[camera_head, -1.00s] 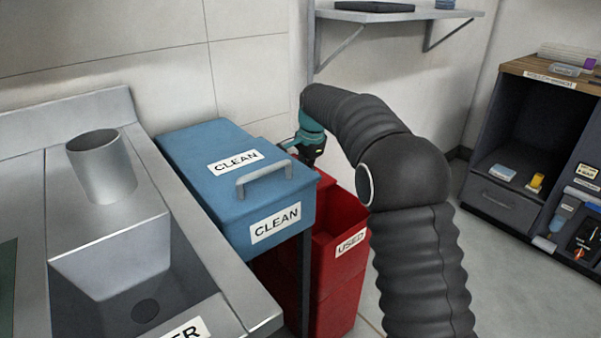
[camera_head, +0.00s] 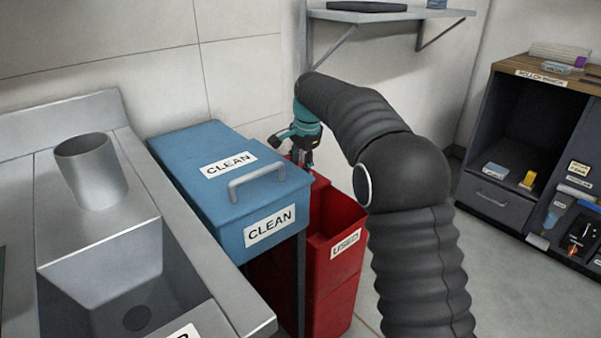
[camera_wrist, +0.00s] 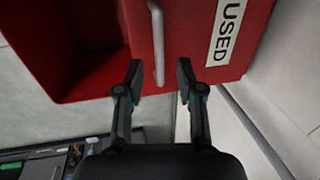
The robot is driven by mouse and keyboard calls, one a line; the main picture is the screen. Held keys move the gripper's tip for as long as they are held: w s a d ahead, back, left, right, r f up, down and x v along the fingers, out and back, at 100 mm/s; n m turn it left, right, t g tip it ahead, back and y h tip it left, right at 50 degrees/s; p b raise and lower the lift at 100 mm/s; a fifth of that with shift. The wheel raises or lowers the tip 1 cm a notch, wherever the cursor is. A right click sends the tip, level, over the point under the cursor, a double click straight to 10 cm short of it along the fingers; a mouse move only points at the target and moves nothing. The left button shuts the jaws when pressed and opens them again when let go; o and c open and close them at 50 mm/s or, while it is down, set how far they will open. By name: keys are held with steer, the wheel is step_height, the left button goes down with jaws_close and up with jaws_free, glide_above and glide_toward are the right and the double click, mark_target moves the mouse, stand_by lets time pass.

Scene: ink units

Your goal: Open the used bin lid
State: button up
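The red used bin (camera_head: 332,290) stands behind and right of the blue clean bin, with a white USED label on its front. Its front part is uncovered and the inside shows. A red lid (camera_wrist: 196,20) with a pale bar handle (camera_wrist: 158,40) and a USED label fills much of the wrist view; a strip of red shows below my gripper in the head view. My gripper (camera_wrist: 160,74) is open, its fingers on either side of the line of the handle. Whether the fingers touch the handle cannot be told. My gripper (camera_head: 304,160) is partly hidden behind the blue bin in the head view.
The blue clean bin (camera_head: 215,185) with its grey handle stands close in front of my gripper. A metal sink (camera_head: 130,290) is at left. A wall shelf (camera_head: 390,15) hangs above. A dark cabinet (camera_head: 500,190) stands at right, with free floor before it.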

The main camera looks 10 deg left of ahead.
step_height(320, 180, up, 9)
steer(key=s+d, duration=0.1)
steer(key=shift+d+f, duration=0.15)
steer(key=shift+d, duration=0.1)
